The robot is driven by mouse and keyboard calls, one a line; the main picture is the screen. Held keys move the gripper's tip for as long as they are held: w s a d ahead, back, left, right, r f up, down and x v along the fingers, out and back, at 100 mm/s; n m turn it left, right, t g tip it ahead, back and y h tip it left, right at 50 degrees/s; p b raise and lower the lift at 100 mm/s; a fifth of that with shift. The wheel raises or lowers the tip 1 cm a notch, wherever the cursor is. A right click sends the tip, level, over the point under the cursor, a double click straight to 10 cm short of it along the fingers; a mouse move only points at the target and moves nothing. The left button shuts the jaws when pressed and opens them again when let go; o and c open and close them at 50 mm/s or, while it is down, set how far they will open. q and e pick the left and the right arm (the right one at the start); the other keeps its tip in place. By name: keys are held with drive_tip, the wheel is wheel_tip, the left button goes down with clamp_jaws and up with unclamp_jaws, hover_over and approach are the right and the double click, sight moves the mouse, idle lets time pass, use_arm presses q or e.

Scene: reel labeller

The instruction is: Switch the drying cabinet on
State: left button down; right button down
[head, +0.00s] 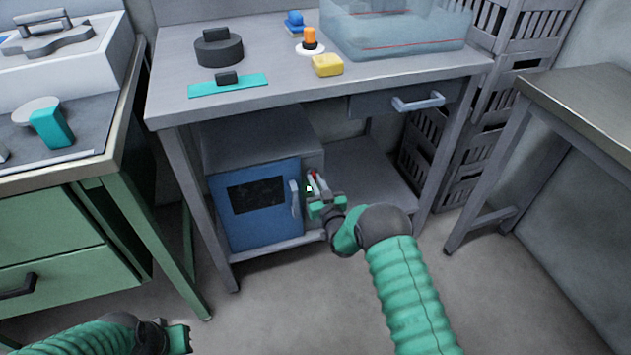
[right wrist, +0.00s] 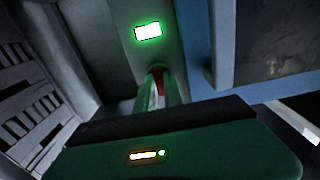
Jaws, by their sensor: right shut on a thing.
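The drying cabinet (head: 265,225), a grey box with a blue door, a dark window and a pale handle (head: 295,199), stands on the low shelf under the table; its door is shut. My right gripper (head: 314,182) is at the narrow panel right of the door, shut on a small red switch (right wrist: 159,78), mostly hidden between the fingers. A lamp (right wrist: 148,31) on the panel glows bright green in the right wrist view. My left gripper (head: 178,338) is low at the left in the head view, away from the cabinet; its jaw opening is unclear.
The table (head: 300,90) above holds a dark reel (head: 219,50), a yellow block (head: 327,65) and a clear bin (head: 390,35). A drawer handle (head: 418,102) juts out under its top. A green drawer unit (head: 60,235) stands left; stacked crates (head: 460,140) stand right.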

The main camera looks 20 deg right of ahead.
drive_tip(key=shift+s+f, duration=0.15)
drive_tip(key=shift+f, duration=0.3)
drive_tip(key=c, duration=1.5)
unclamp_jaws()
drive_tip(key=shift+o, duration=0.2)
drive_tip(key=shift+r, duration=0.25)
drive_tip(key=s+p, duration=0.6)
drive_tip(key=s, duration=1)
drive_tip(key=shift+s+d, duration=0.3)
drive_tip(key=shift+s, duration=0.05)
drive_tip(key=shift+p, duration=0.3)
